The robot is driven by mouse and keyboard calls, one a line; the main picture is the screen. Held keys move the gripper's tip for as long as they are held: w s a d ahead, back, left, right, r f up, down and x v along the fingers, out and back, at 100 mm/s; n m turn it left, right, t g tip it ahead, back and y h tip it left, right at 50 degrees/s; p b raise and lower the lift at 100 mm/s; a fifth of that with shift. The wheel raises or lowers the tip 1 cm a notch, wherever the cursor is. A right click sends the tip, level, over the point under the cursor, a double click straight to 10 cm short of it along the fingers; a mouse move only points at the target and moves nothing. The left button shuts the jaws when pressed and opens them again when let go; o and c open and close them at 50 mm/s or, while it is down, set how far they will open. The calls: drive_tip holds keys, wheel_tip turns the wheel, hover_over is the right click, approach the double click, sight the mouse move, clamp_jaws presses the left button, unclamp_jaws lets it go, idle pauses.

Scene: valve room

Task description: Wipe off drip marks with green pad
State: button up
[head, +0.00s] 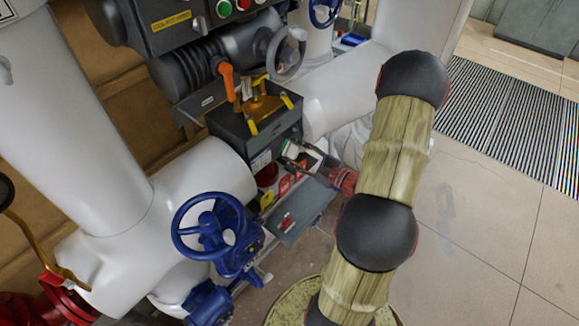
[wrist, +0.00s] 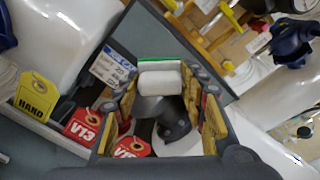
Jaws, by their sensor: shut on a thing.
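The pad (wrist: 160,77), a white block with a thin green layer on its far side, sits between the fingertips of my gripper (wrist: 163,88) in the wrist view. The yellow-lined fingers are closed on its two ends. A dark rounded object (wrist: 172,122) shows below the pad, between the fingers; I cannot tell what it is. In the head view my gripper is small and partly hidden beside the grey tray, below the dark toolbox. I cannot make out drip marks with certainty in either view.
A blue handwheel (head: 213,228) and white pipes (head: 190,180) crowd the left. The dark toolbox (head: 262,130) stands behind. Open floor (head: 480,220) lies right.

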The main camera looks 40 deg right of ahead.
drive_tip(key=shift+w+a+t, duration=0.15)
drive_tip(key=shift+t, duration=0.25)
drive_tip(key=shift+w+a, duration=0.2)
drive_tip(key=shift+w, duration=2.7)
drive_tip(key=shift+w+a, duration=0.1)
drive_tip(key=shift+w, duration=0.85)
drive_tip(key=shift+w+d+b, duration=0.15)
drive_tip(key=shift+d+b, duration=0.4)
drive_tip(key=shift+d, duration=1.3)
drive_tip(key=shift+w+d+b, duration=0.1)
drive_tip(key=shift+d+b, duration=0.45)
drive_tip(key=shift+d, duration=1.3)
drive_tip(key=shift+s+a+r+b, duration=0.1)
drive_tip(key=shift+a+b, duration=0.15)
drive_tip(key=shift+a, duration=1.65)
drive_tip(key=shift+s+a+b, duration=0.1)
drive_tip(key=shift+a+b, duration=0.1)
drive_tip(key=shift+a, duration=1.65)
drive_tip(key=shift+r, duration=0.15)
drive_tip(key=shift+d, duration=0.1)
drive_tip(key=shift+w+d+b, duration=0.2)
drive_tip(key=shift+d+b, duration=0.95)
drive_tip(key=shift+d, duration=2.5)
